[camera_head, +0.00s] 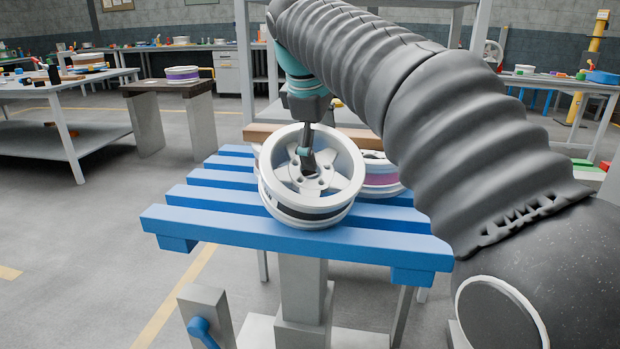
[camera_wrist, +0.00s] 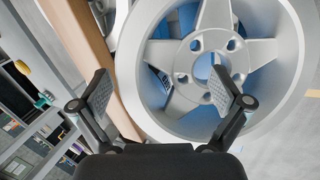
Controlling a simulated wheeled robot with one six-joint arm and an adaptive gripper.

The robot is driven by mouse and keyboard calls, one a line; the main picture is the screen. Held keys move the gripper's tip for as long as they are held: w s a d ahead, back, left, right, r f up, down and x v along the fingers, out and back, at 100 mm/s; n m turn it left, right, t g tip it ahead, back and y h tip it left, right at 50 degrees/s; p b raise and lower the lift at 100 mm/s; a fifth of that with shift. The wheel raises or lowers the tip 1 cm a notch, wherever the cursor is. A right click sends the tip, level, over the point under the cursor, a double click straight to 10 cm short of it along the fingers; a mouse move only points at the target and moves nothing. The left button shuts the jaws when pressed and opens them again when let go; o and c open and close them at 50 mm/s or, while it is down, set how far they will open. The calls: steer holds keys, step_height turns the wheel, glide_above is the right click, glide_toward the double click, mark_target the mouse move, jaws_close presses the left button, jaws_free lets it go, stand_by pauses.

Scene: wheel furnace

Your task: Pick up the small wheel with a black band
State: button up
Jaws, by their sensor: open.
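The small wheel with a black band (camera_head: 318,211) sits on the blue slatted stand in the head view. It is pale grey with a spoked hub, and the dark band runs around its lower side. In the wrist view the wheel (camera_wrist: 285,75) fills the upper right, with its spokes and hub hole showing. My gripper (camera_head: 307,160) is over the wheel's opening in the head view. In the wrist view my gripper (camera_wrist: 164,90) is open and empty; its right finger overlaps the hub area and its left finger lies outside the rim. Whether either finger touches the wheel is unclear.
A second wheel with a purple band (camera_head: 382,178) stands close behind on the right, partly hidden. The blue slatted stand (camera_head: 215,225) has bare slats at left. A wooden edge (camera_head: 262,132) lies behind the wheels. Another wheel (camera_head: 182,75) rests on a bench farther left.

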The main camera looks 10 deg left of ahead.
mark_target(321, 131)
steer(key=shift+w+f, duration=0.1)
steer(key=shift+f, duration=0.2)
steer(key=shift+r, duration=0.1)
steer(key=c, duration=1.8)
steer(key=shift+o, duration=0.2)
steer(key=shift+r, duration=0.1)
steer(key=shift+r, duration=0.25)
step_height(321, 131, up, 3)
steer(key=shift+r+p, duration=0.2)
steer(key=shift+p, duration=0.7)
steer(key=d+r+p, duration=0.1)
steer(key=d+r, duration=0.5)
steer(key=d, duration=0.5)
steer(key=shift+s+r, duration=0.2)
steer(key=shift+r, duration=0.1)
steer(key=shift+d+r, duration=0.2)
steer(key=shift+d, duration=0.15)
steer(key=shift+s, duration=0.1)
